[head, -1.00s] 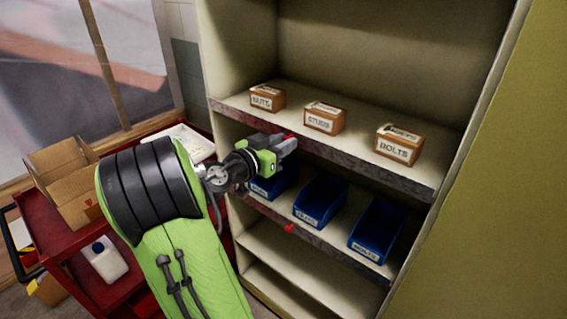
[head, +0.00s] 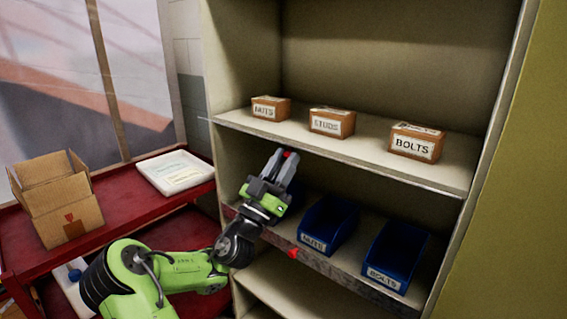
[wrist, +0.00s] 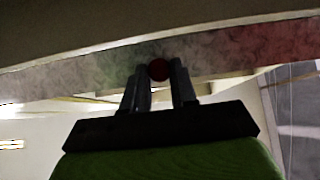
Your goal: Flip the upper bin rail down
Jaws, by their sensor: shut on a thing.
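The upper bin rail (head: 400,176) runs along the front of the upper shelf and shows in the head view as a thin pale edge. Its mottled face (wrist: 215,66) crosses the wrist view. A red knob (wrist: 159,69) on it sits between my fingers, and its red tip (head: 287,154) shows in the head view. My gripper (wrist: 159,76) is shut on this knob, at the left part of the rail. In the head view my gripper (head: 285,168) points up to the rail from below. The rail's exact tilt is hard to tell.
Boxes marked NUTS (head: 270,108), STUDS (head: 331,122) and BOLTS (head: 416,142) stand on the upper shelf. Blue bins (head: 328,225) stand below, behind a lower mottled rail (head: 345,274) with its own red knob (head: 293,253). A red cart (head: 130,208) stands left.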

